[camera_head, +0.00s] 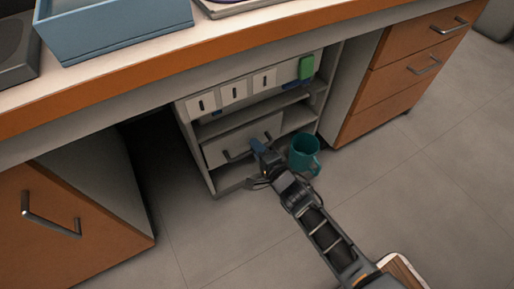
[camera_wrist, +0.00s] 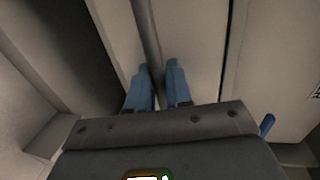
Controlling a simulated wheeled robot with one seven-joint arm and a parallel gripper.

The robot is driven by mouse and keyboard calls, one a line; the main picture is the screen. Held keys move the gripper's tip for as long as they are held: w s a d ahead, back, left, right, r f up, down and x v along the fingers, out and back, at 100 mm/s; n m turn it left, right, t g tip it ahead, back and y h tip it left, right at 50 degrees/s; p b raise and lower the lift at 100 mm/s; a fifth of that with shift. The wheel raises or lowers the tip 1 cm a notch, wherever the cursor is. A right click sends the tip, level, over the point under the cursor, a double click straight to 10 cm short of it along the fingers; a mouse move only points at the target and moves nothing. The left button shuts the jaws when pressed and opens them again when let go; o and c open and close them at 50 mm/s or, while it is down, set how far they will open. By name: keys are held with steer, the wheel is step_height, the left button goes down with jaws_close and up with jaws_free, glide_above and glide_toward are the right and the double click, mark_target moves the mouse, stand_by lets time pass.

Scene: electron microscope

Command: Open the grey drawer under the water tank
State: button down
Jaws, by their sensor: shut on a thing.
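The grey drawer (camera_head: 218,152) is in the low open cabinet under the counter, with a dark bar handle on its pale front. My gripper (camera_head: 256,146) reaches it from the lower right and is shut on the drawer handle (camera_head: 234,156). In the wrist view, the handle (camera_wrist: 147,35) runs between the two blue fingertips of my gripper (camera_wrist: 160,85). The drawer front also shows behind the bar (camera_wrist: 190,35). The fingers and wrist hide part of the handle. I cannot make out a water tank for certain.
Orange drawer units stand left (camera_head: 75,215) and right (camera_head: 400,70). The grey floor (camera_head: 225,235) in front is largely clear.

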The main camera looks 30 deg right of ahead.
steer(key=f+p+v, duration=0.3)
steer(key=p+v, duration=0.1)
steer(key=v, duration=1)
steer(key=s+f+p+v, duration=0.1)
steer(key=f+p+v, duration=0.2)
steer(key=v, duration=1.1)
steer(key=shift+s+p, duration=0.4)
steer(key=shift+p, duration=0.35)
steer(key=c, duration=1.2)
jaws_free()
steer(key=shift+r, duration=0.1)
steer(key=shift+p+v, duration=0.6)
steer(key=shift+v, duration=3.3)
